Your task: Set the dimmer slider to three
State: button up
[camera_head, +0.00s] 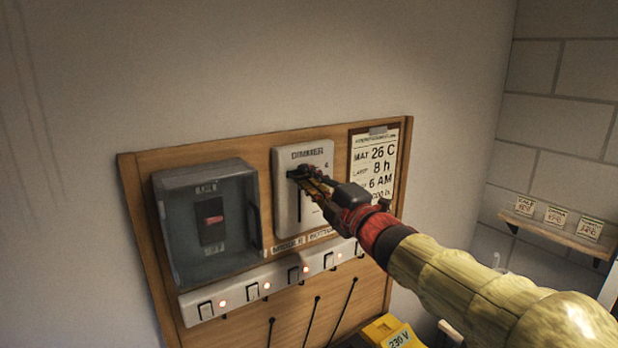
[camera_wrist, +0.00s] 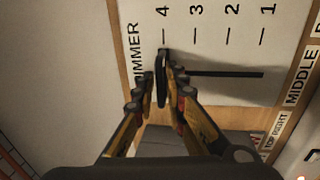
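The dimmer (camera_head: 318,156) is a pale plate on the wooden board, with a dark slider knob that the gripper largely hides in the head view. In the wrist view, the dimmer plate (camera_wrist: 215,58) shows marks 4, 3, 2, 1 from left to right beside a dark slot (camera_wrist: 228,74). The black slider knob (camera_wrist: 162,80) stands in line with the 4 mark. My gripper (camera_head: 304,175) is at the dimmer's upper part. In the wrist view, my gripper (camera_wrist: 163,77) has one finger on each side of the knob, apart, with narrow gaps; contact is not clear.
A grey box with a clear cover and a red switch (camera_head: 208,220) is left of the dimmer. A row of switches (camera_head: 293,274) with red lights runs below. A note card (camera_head: 377,166) hangs to the right. A yellow box (camera_head: 388,330) is at the bottom.

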grip_shut()
dwell(0.4)
notch_tip(320, 180, down, 4)
jog(key=b, duration=0.4)
dwell(0.4)
jog(key=shift+o, duration=1.7)
grip_release()
jog(key=shift+s+d, duration=0.1)
jog(key=v, duration=1.1)
jog(key=shift+s+d, duration=0.15)
jog(key=shift+s, duration=0.15)
